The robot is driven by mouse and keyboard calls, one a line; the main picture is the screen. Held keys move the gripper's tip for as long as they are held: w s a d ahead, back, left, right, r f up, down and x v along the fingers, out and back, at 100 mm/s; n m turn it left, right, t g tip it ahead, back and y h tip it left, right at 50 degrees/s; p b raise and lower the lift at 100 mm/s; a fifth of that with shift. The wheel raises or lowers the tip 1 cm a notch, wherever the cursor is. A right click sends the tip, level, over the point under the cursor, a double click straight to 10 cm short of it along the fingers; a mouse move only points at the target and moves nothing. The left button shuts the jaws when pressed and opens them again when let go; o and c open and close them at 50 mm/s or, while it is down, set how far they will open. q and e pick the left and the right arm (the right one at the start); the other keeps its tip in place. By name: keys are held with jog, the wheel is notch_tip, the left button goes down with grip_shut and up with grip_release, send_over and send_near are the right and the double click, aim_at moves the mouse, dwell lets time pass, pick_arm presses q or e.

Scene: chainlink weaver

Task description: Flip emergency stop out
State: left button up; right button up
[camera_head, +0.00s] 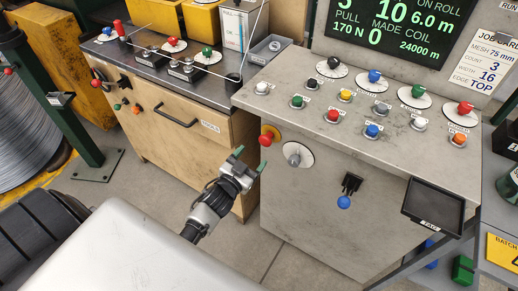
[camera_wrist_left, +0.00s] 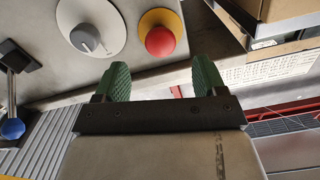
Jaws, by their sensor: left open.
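The emergency stop is a red mushroom button (camera_head: 266,139) on a yellow round plate, at the upper left of the grey console's front face. In the left wrist view the red button (camera_wrist_left: 160,41) lies ahead of the fingers, between their lines. My left gripper (camera_head: 250,160) is open and empty, in front of the console and just below and left of the button in the head view. Its two green fingers (camera_wrist_left: 160,80) show a clear gap with nothing between them. They look apart from the button. My right gripper is not in view.
A grey knob on a white disc (camera_head: 294,154) sits right beside the button. A lever with a blue ball (camera_head: 344,202) and a black tray (camera_head: 433,207) are further right. A wooden cabinet (camera_head: 165,125) stands at the left. Coloured knobs line the console top (camera_head: 310,118).

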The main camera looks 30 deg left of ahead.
pick_arm(q)
jog(key=s, duration=0.4)
jog(key=shift+s, duration=0.1)
jog(key=shift+a, duration=0.1)
